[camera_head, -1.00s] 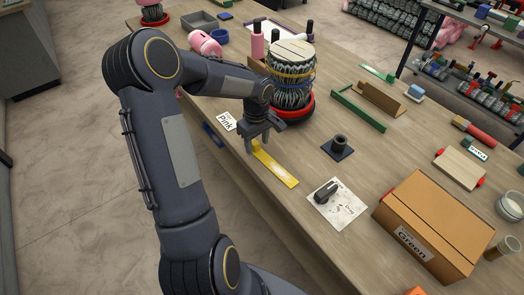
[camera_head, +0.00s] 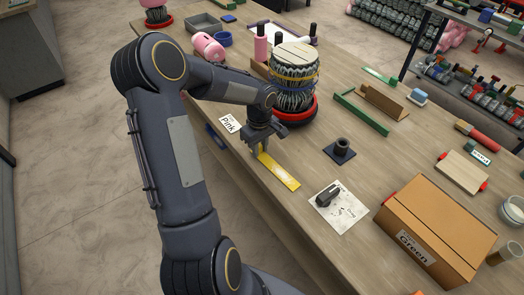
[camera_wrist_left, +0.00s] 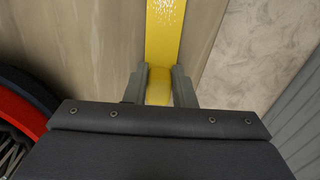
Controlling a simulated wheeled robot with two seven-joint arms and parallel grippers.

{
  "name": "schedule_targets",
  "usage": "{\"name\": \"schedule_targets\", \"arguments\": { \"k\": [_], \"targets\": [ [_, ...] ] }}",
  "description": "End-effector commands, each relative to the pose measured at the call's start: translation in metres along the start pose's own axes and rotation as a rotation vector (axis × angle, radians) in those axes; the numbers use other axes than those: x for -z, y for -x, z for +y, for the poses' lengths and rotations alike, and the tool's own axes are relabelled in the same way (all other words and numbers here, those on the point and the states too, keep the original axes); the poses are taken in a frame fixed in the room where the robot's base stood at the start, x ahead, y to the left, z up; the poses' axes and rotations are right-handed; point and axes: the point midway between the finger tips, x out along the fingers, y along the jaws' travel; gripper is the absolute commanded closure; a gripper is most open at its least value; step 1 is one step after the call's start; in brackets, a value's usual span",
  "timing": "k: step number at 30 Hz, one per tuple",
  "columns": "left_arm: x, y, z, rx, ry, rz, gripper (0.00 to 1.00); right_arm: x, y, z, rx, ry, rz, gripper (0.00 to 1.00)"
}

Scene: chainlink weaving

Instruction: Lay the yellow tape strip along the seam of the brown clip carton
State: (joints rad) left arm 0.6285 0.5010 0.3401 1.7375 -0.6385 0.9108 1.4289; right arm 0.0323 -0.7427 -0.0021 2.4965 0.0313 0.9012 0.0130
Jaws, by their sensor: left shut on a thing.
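The yellow tape strip (camera_head: 281,174) lies near the front edge of the bench, with its far end between the fingers of my left gripper (camera_head: 259,151). The left wrist view shows the strip (camera_wrist_left: 165,30) running away from the fingers (camera_wrist_left: 158,88), which are closed on its near end. I cannot tell if the strip is lifted at all. The brown carton (camera_head: 430,229), labelled "Green", stands closed at the lower right, well apart from the strip. Its top seam shows as a faint line. My right gripper is not in view.
A bundle of wire mesh on a red round base (camera_head: 298,108) stands close behind my left gripper. A dark block with a ring (camera_head: 340,149) and a green-edged rack (camera_head: 361,112) stand behind.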

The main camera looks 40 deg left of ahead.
Motion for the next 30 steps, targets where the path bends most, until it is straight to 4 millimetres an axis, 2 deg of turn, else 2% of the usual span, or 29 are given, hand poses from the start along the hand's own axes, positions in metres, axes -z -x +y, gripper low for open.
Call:
{"name": "schedule_targets", "arguments": {
  "k": [5,9,11,17,24,30],
  "targets": [
    [0.001,0.011,0.001,-0.002,0.0,0.004,0.99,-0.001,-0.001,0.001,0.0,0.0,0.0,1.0],
    [0.001,0.032,0.001,-0.005,0.001,0.004,0.99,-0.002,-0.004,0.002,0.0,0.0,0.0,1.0],
    [-0.008,0.042,-0.005,-0.005,-0.003,0.006,0.99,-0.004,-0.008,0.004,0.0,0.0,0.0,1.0],
    [-0.04,0.089,-0.03,-0.008,-0.003,0.007,0.99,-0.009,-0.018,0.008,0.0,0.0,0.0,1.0],
    [-0.085,0.114,-0.065,-0.005,-0.003,0.003,0.99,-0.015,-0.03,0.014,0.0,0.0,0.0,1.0],
    [-0.105,0.126,-0.081,-0.002,-0.002,0.001,0.99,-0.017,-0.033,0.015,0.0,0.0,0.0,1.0]
  ]
}}
